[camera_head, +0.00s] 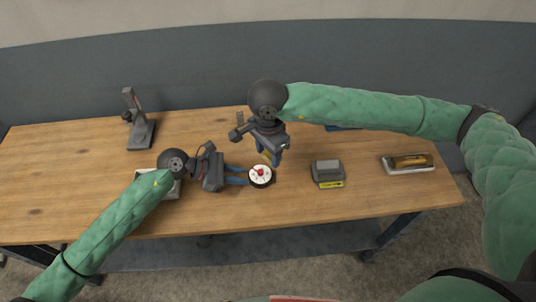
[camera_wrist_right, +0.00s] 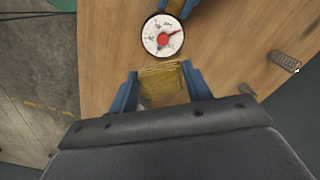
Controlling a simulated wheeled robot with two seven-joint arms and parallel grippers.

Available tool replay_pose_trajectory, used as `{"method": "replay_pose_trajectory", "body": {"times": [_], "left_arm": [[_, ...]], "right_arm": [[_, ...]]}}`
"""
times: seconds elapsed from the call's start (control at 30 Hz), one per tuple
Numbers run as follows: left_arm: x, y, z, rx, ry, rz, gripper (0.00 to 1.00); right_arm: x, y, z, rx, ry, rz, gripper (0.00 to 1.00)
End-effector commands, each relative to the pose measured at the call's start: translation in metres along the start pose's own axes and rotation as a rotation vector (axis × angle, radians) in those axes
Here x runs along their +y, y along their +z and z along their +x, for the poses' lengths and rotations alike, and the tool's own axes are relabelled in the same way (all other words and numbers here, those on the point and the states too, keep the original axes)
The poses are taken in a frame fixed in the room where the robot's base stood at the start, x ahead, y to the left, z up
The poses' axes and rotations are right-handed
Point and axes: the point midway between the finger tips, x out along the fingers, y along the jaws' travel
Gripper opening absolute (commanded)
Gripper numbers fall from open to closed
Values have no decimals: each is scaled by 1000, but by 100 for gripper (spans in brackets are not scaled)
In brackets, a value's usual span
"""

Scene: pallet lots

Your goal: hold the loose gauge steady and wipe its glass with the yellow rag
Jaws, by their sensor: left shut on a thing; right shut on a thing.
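The loose gauge (camera_head: 261,176) is round with a dark rim, a white face and a red centre. It lies face up near the middle of the table. My left gripper (camera_head: 246,175) is shut on the gauge from the left. The gauge also shows in the right wrist view (camera_wrist_right: 162,36), with blue fingertips at its far edge. My right gripper (camera_wrist_right: 160,84) is shut on the folded yellow rag (camera_wrist_right: 162,80). The rag is just beside the gauge, apart from its glass in the wrist view. In the head view, my right gripper (camera_head: 268,160) is behind the gauge and mostly hides the rag.
A grey device with a yellow label (camera_head: 327,173) sits right of the gauge. A tray with a brown roll (camera_head: 408,163) is farther right. A dark stand (camera_head: 139,128) is at the back left. A pale tray (camera_head: 172,190) is partly hidden by my left arm. A coil (camera_wrist_right: 285,61) lies on the table.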

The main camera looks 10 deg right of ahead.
Motion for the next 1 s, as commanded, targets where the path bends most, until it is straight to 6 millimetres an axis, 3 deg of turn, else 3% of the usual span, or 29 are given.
{"method": "replay_pose_trajectory", "body": {"times": [0.37, 0.4, 0.53, 0.87, 1.0], "left_arm": [[0, 0, 0, 0, 0, 0, 0], [0, 0, 0, 0, 0, 0, 24], [0, 0, 0, 0, 0, 0, 47], [0, 0, -2, 0, 0, 0, 47], [0, -1, -14, 2, 1, 1, 47]], "right_arm": [[0, 0, 0, 0, 0, 0, 31], [0, 0, 0, 0, 0, 0, 31], [0, 0, 0, 0, 0, 0, 31], [0, 0, 0, 0, 0, 0, 31], [0, 0, 0, 0, 0, 0, 31]]}}
